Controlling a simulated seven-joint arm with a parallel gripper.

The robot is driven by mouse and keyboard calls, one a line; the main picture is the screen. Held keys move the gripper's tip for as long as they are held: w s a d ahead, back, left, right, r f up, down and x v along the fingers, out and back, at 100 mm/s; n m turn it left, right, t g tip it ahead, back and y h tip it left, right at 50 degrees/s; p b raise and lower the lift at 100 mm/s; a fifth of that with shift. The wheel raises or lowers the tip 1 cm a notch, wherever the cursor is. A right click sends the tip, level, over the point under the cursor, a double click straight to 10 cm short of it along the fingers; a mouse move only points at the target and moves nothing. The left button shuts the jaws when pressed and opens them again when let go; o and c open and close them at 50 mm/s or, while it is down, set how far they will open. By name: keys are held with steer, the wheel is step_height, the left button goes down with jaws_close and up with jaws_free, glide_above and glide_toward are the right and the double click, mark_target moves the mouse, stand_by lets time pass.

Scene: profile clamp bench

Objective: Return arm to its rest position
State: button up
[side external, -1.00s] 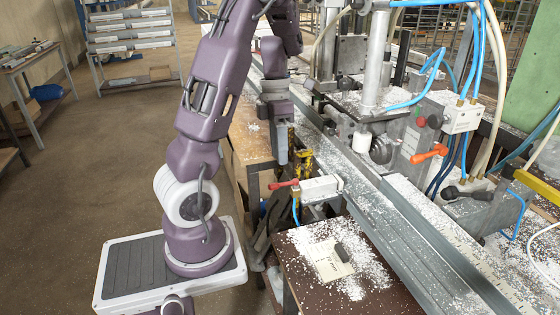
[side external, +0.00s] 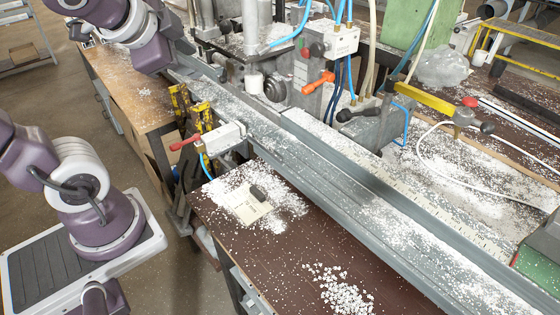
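My arm shows at the left in the side external view. Its lower joints (side external: 80,180) stand on my base, and the link above leans out past the left edge. Another part of my arm (side external: 135,35) reaches in from the top left, above the far end of the wooden bench (side external: 135,95). My gripper's fingers cannot be made out, so I cannot see whether it is open or holds anything. The arm parts in view appear clear of the metal profile rail (side external: 350,195) and the white clamp with a red lever (side external: 220,140).
A brown table (side external: 210,200) with white chips and a small card (side external: 248,206) is in front of the rail. A machine with an orange handle (side external: 318,83) and blue hoses stands behind it. Yellow clamps (side external: 190,105) sit beside the bench. Floor is open at the left.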

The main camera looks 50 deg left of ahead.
steer(key=s+d+f+n+g+h, duration=0.2)
steer(key=s+d+n+h, duration=0.3)
steer(key=s+d, duration=0.4)
steer(key=d+f, duration=0.1)
steer(key=d, duration=0.2)
steer(key=shift+s+d+f+n+g, duration=0.2)
steer(key=shift+f+n+g, duration=0.1)
steer(key=shift+f+n, duration=0.1)
